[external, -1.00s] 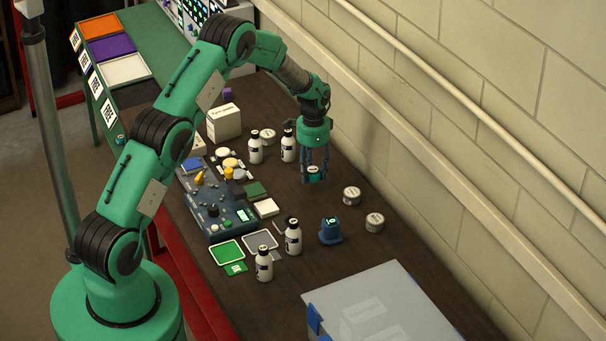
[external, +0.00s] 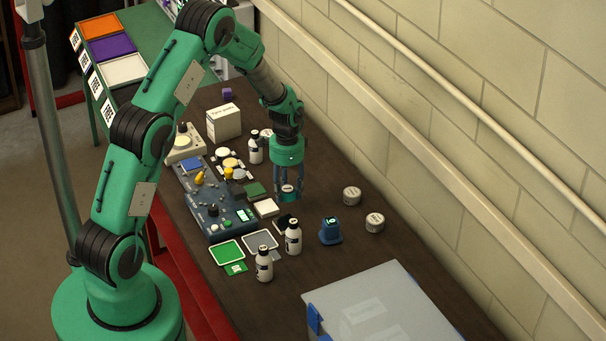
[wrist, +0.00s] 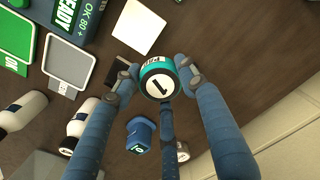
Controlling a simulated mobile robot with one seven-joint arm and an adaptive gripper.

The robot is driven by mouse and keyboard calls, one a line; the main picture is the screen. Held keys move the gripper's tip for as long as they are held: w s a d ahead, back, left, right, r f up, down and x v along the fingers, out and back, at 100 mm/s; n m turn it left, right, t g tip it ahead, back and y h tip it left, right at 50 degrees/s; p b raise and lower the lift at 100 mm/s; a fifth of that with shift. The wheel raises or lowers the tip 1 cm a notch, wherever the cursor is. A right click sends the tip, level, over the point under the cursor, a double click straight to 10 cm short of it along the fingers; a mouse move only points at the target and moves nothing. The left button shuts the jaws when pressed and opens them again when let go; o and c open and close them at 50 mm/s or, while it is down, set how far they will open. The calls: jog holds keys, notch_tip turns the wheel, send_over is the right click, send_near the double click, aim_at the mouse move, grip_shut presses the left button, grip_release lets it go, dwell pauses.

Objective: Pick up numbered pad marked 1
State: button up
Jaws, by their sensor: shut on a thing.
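The numbered pad marked 1 (wrist: 157,84) is a short round puck with a white top and a teal side. It sits between the blue fingers of my gripper (wrist: 160,80), which is shut on it. In the external view the pad (external: 288,189) is at the fingertips of my gripper (external: 288,192), beside the white square pad (external: 266,208). It appears held above the dark table; the exact height is hard to tell.
White bottles (external: 293,238) stand close in front. A blue device with a lit display (external: 331,231) and two round pucks (external: 352,195) are to the right. A blue-grey panel (external: 217,212) lies left. A clear lidded bin (external: 375,305) fills the front right.

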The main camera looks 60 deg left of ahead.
jog(key=shift+s+d, duration=0.1)
jog(key=shift+s, duration=0.15)
jog(key=shift+w+r, duration=0.1)
dwell(0.5)
